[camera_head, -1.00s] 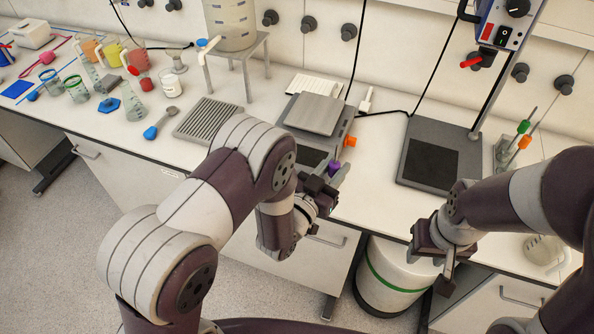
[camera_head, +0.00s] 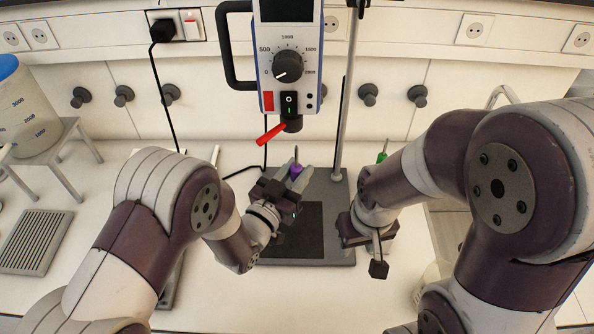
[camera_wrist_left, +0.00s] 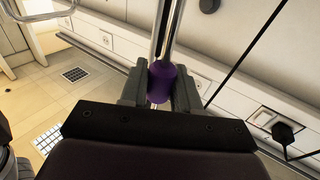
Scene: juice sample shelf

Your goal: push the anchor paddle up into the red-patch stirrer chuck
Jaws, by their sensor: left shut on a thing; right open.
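The stirrer (camera_head: 288,60) hangs on its post at top centre in the head view, with a red patch (camera_head: 268,101) on its front. Its dark chuck (camera_head: 292,124) points down, with a red lever (camera_head: 271,133) to its left. My left gripper (camera_head: 297,178) is shut on the purple collar of the paddle (camera_head: 296,171). The shaft tip points up, just below the chuck in the picture and apart from it. The left wrist view shows the purple collar (camera_wrist_left: 163,82) between the fingers; the paddle's lower end is hidden. My right gripper (camera_head: 370,248) is open and empty, at the right of the stirrer base.
The grey stirrer base (camera_head: 335,245) with a dark pad lies below my left gripper. The post (camera_head: 346,100) rises behind it. A green-collared piece (camera_head: 382,157) shows behind my right arm. A container on a stand (camera_head: 75,165) and a ribbed grey rack (camera_head: 35,240) are at left.

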